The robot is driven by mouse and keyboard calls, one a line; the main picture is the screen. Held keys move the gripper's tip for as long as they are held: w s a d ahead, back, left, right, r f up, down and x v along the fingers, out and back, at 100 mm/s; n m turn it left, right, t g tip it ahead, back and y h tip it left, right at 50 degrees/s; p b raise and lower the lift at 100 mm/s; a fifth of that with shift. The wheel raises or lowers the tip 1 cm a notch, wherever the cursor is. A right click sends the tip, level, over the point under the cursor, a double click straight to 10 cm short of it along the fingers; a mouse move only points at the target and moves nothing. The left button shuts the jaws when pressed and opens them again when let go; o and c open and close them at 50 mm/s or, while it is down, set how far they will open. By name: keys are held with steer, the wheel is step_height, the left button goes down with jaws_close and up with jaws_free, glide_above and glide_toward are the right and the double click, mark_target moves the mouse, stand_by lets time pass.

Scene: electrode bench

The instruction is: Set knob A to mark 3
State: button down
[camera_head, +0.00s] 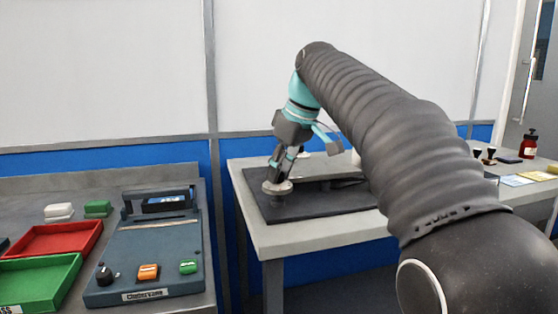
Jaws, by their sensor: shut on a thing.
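My gripper (279,178) points down over the dark board on the right bench. It is shut on a pale round piece (277,188), whose flat rim shows below the fingers. Whether this piece rests on the board or hangs just above it, I cannot tell. On the left bench a dark blue-grey control box (150,240) carries a black knob (104,274), an orange switch (148,272) and a green button (188,267). I see no legible letter A or mark 3 on any knob.
The dark board (330,205) lies on the grey right bench (275,237). A red tray (50,252) and a green tray (40,283) lie left of the box. A red bottle (529,145) stands far right. My arm hides much of the right bench. A gap separates the benches.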

steer(key=shift+n, duration=0.9)
steer(key=shift+g, duration=0.3)
steer(key=c, duration=0.9)
jaws_free()
steer(key=shift+v, duration=3.7)
steer(key=shift+d, duration=0.15)
